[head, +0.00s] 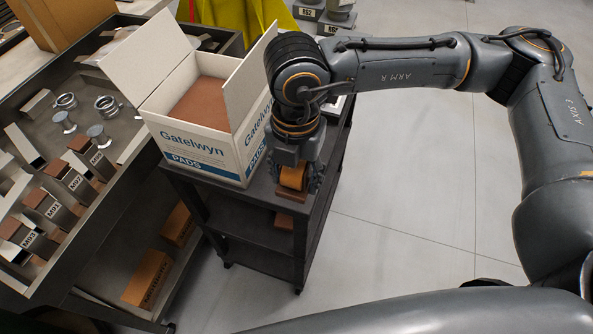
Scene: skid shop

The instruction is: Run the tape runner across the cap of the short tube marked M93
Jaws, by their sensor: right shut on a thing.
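Part of the roll is hidden by the fingers. I cannot tell whether it touches the cart. The short tube that seems marked M93 (30,239) lies at the lower left, in a row of similar grey labelled tubes with brown ends, far left of the gripper. Its label is small and hard to read. My left gripper is not in view.
A white open Gatelwyn pads carton (197,132) stands on the black cart (252,236), between the gripper and the tubes. The grey tray bench (120,193) holds several tubes, clamps and metal fittings. Orange boxes (147,277) sit on a lower shelf. The floor right of the cart is clear.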

